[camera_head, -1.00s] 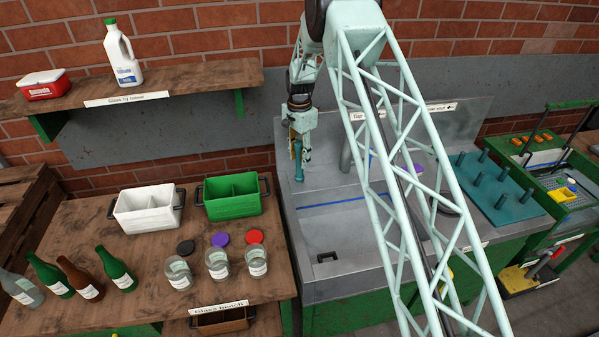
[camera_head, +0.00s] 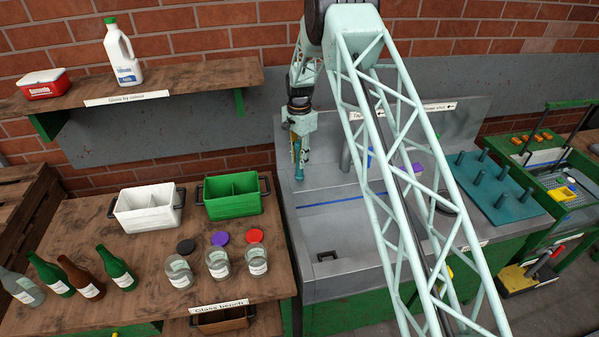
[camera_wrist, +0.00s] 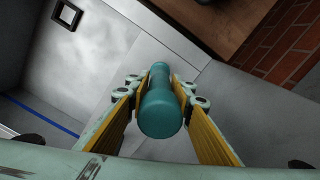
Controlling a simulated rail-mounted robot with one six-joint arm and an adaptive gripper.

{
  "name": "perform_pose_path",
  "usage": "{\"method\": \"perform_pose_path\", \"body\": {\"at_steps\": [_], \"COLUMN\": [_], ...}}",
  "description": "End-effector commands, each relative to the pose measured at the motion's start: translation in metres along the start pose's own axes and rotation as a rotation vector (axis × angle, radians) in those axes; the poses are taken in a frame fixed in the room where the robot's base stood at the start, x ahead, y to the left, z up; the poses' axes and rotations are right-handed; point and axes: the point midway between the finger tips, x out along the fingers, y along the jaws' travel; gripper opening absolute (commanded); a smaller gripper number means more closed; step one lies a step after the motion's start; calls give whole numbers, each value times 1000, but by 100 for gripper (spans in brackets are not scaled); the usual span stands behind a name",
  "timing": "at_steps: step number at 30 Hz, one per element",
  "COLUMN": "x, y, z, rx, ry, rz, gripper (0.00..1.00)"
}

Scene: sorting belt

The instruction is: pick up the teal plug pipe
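The teal plug pipe (camera_head: 298,172) is upright at the left rear of the grey sink unit, below my gripper (camera_head: 299,150). In the wrist view the pipe (camera_wrist: 161,112) lies between the two yellow-padded fingers of my gripper (camera_wrist: 160,88). The fingers sit close against its sides, and it looks gripped. Its rounded near end faces the wrist camera. Its far end reaches the grey surface, and I cannot tell whether it is clear of it.
A grey post (camera_head: 345,155) stands just right of my gripper. A teal peg board (camera_head: 520,208) is on the right. A green bin (camera_head: 233,207), white bin (camera_head: 148,221) and glass jars stand on the wooden bench (camera_head: 80,225) at left. My lattice arm hides part of the sink.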

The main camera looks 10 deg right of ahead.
Motion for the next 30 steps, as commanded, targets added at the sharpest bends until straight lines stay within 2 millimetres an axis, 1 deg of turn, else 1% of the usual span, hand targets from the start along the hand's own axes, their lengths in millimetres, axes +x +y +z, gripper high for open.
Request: {"method": "perform_pose_path", "body": {"at_steps": [1, 6, 17, 23, 30], "x": [0, 0, -2, -11, -26], "y": [0, 0, 0, -1, 0], "z": [0, 0, 0, 0, 0], "rx": [0, 0, 0, 0, 0], "ry": [0, 0, 0, 1, 1], "rz": [0, 0, -1, -2, -1], "gripper": [14, 0, 0, 0, 0]}}
